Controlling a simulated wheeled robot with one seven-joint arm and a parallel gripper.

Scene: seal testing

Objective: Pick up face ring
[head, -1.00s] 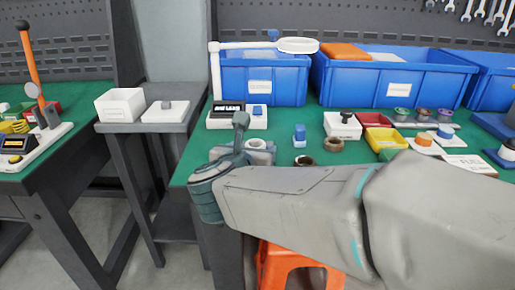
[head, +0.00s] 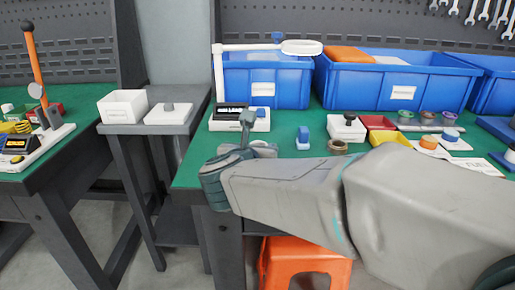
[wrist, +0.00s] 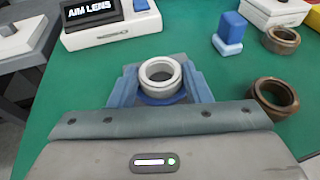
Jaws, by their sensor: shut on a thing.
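A pale silver ring (wrist: 160,78), seemingly the face ring, sits upright between the blue fingers of my gripper (wrist: 160,88) in the wrist view. The gripper is shut on it. Its lower part is partly hidden by the fingers, and I cannot tell whether it touches the surface beneath. In the head view only part of the ring (head: 263,147) shows behind my arm, near the front left of the green table. The fingertips are hidden there.
Two brown rings (wrist: 282,40) (wrist: 272,97) stand right of the gripper. A blue block (wrist: 229,33) stands ahead right, and the AIM LENS device (wrist: 112,28) ahead left. Blue bins (head: 395,82) line the back.

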